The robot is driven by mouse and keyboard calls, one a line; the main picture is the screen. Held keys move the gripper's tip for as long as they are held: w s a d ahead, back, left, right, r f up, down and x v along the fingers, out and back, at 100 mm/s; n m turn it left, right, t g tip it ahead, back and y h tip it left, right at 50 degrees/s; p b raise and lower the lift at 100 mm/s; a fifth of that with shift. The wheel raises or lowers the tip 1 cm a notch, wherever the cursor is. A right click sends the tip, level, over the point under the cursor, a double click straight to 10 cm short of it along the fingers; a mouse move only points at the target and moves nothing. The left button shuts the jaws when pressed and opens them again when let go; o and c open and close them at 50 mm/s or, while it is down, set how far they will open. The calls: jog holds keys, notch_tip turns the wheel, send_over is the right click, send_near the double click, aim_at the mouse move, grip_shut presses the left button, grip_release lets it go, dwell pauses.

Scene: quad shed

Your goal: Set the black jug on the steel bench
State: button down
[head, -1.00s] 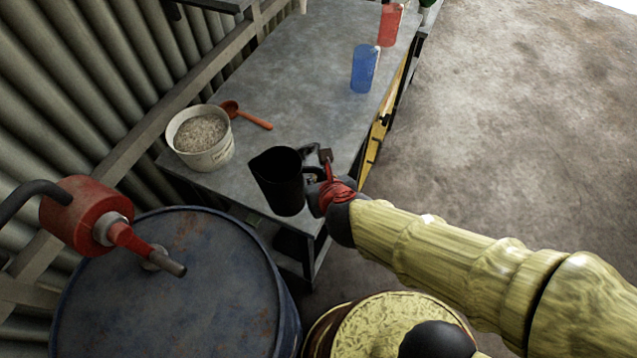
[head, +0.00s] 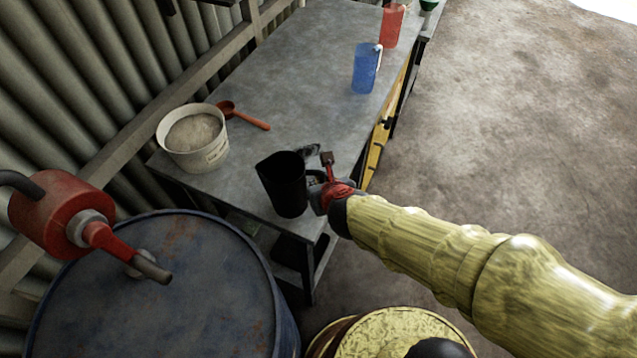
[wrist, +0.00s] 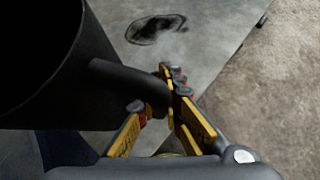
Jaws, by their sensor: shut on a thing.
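The black jug (head: 283,186) is upright at the near corner of the steel bench (head: 290,75) in the head view. My gripper (head: 322,183) is to the right of the jug and shut on its handle. In the wrist view the jug (wrist: 45,60) fills the left side, and its handle (wrist: 125,82) runs between the fingers of my gripper (wrist: 160,110). The jug's base overlaps the bench's near edge in the picture; I cannot tell whether it touches the top.
A white bucket of grey material (head: 193,140) and a red scoop (head: 245,117) are on the bench at left. A blue jug (head: 365,68) and a red jug (head: 392,25) stand farther back. A blue drum (head: 150,290) with a red pump (head: 65,212) is near left. The bench middle is clear.

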aim_at(298, 187)
jog(key=shift+f, duration=0.15)
jog(key=c, duration=1.9)
grip_release()
jog(key=shift+r, duration=0.25)
jog(key=shift+p+v, duration=3.45)
jog(key=shift+v, duration=2.55)
